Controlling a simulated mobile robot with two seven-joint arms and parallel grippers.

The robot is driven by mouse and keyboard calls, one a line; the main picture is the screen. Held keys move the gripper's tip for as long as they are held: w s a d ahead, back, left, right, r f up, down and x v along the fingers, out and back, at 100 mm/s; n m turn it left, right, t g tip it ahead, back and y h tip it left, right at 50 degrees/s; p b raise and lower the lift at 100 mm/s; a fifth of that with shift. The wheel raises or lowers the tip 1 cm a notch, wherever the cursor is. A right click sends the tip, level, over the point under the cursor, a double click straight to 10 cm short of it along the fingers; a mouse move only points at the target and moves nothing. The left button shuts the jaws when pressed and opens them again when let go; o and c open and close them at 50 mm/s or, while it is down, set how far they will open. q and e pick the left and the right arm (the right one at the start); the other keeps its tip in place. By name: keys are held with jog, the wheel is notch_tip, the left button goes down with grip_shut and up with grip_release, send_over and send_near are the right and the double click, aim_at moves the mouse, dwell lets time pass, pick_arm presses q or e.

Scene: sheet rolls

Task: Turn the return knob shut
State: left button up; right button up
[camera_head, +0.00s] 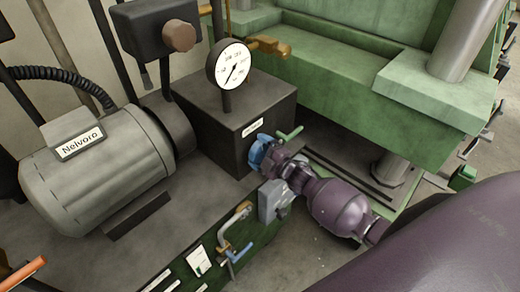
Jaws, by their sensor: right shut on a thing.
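A blue round knob (261,151) sits on the front face of a dark block (215,138), below a small white label (252,128) too small to read. My right gripper (272,158), on a purple arm coming in from the right, is shut on the blue knob. Its fingers and wrist hide part of the knob, so its turn angle cannot be told. My left gripper is not in view.
A dial gauge (232,64) stands on the block. A green lever (290,133) is close beside the gripper. A grey motor (95,165) is at left, a green press (350,85) behind. A grey box (272,203) and a bent pipe handle (233,232) are below.

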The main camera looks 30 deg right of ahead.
jog(key=shift+m+p, duration=0.3)
jog(key=shift+m, duration=0.8)
jog(key=o, duration=0.7)
jog(key=shift+c, duration=0.2)
jog(key=v, duration=1.1)
